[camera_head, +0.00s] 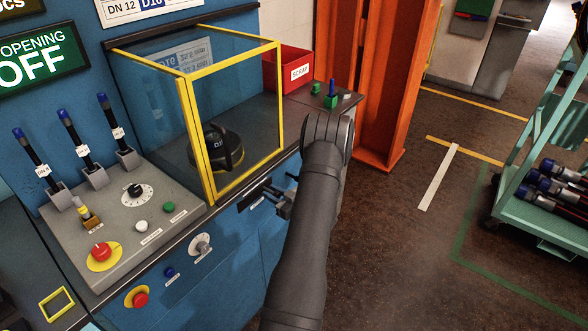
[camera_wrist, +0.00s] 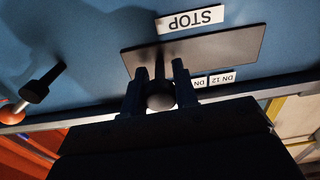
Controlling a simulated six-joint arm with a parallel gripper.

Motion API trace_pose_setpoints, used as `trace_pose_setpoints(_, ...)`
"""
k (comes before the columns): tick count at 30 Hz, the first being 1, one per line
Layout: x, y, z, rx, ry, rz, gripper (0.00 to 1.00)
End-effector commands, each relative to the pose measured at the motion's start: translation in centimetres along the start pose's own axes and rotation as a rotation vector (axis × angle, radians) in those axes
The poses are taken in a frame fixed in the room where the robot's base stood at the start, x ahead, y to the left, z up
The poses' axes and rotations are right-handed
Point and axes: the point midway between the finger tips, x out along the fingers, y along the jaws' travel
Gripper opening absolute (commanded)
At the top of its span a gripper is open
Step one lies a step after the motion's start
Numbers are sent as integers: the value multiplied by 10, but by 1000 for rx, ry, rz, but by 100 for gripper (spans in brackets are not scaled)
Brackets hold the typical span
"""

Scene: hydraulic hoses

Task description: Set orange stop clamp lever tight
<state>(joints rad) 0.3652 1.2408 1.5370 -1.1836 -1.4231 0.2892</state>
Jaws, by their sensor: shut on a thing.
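In the wrist view, a dark clamp lever with a rounded knob (camera_wrist: 160,97) sits between the two fingers of my gripper (camera_wrist: 159,88), which is shut on it. The lever stands at a dark plate (camera_wrist: 225,48) on the blue front, under an upside-down STOP label (camera_wrist: 190,19). I see no orange on this lever in the dim light. In the head view, my gripper (camera_head: 280,202) is at the bench's front face, below the yellow-framed guard; the lever there is too small and covered to make out.
The yellow-framed clear guard (camera_head: 243,120) stands above, with a dark round tool head inside. A control panel (camera_head: 125,215) with knobs and buttons lies left. A red scrap bin (camera_head: 290,68) is behind. In the wrist view, a black handle (camera_wrist: 42,83) and an orange knob (camera_wrist: 12,112) are left.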

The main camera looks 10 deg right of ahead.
Motion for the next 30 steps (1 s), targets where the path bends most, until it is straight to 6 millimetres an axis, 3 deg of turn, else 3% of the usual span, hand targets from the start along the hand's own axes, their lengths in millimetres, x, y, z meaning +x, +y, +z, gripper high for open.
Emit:
trace_pose_setpoints(6, -11, 8, 14, -194, -46, -4, 0)
trace_pose_setpoints(17, -22, 32, 17, -674, -95, -60, 0)
trace_pose_setpoints(30, -46, 79, 20, -1470, -152, -199, 0)
